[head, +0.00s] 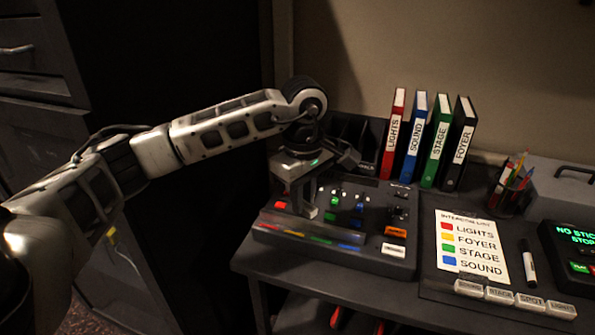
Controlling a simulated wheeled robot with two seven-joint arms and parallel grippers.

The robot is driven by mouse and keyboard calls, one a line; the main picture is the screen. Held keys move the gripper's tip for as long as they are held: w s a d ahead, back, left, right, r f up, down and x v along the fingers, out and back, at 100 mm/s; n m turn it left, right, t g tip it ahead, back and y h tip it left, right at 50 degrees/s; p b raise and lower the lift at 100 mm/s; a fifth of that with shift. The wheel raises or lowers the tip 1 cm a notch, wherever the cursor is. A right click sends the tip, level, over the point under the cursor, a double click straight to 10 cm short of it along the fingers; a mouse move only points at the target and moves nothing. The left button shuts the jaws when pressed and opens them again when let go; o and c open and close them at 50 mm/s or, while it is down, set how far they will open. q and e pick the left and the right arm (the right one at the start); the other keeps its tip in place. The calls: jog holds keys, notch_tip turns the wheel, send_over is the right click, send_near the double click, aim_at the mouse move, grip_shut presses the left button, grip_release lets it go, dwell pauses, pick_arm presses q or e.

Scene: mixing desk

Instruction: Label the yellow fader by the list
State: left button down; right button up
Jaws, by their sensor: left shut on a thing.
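The mixing desk (375,262) has a strip along its front with red, yellow, green and blue marks; the yellow mark (293,233) is the second from the left. The red, green and blue fader caps show, but the yellow one is hidden by my left gripper. My left gripper (304,209) points down over the left part of the desk, shut on a small pale label block (310,211) whose lettering cannot be read. The list (472,247) pairs red with LIGHTS, yellow with FOYER, green with STAGE and blue with SOUND. My right gripper is not in view.
Several label blocks (500,295) stand in a row at the table's front right. A marker (528,263) lies beside the list. Binders (437,140), a pen cup (512,190) and a grey box (565,190) stand behind. A lit display (575,235) is at far right.

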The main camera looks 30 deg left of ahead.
aim_at(295, 218)
pick_arm(q)
jog(key=a+n, duration=0.1)
jog(key=n, duration=0.1)
jog(key=w+a+r+n, duration=0.1)
jog(key=n, duration=0.1)
jog(key=shift+w+a, duration=0.1)
jog(key=shift+a, duration=0.1)
jog(key=shift+w+a+n, duration=0.15)
jog(key=shift+a+n, duration=0.1)
jog(key=shift+n, duration=0.35)
jog(key=shift+f+b, duration=0.55)
jog(key=shift+f, duration=0.4)
notch_tip(295, 218, down, 2)
jog(key=shift+f+b, duration=0.1)
jog(key=shift+b, duration=0.65)
jog(key=shift+f+b, duration=0.45)
jog(key=shift+f, duration=0.15)
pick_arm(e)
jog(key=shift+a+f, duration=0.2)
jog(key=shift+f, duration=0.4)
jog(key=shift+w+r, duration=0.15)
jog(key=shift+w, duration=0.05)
pick_arm(q)
jog(key=shift+f, duration=0.35)
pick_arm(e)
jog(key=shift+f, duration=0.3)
pick_arm(q)
jog(key=c, duration=1.3)
grip_release()
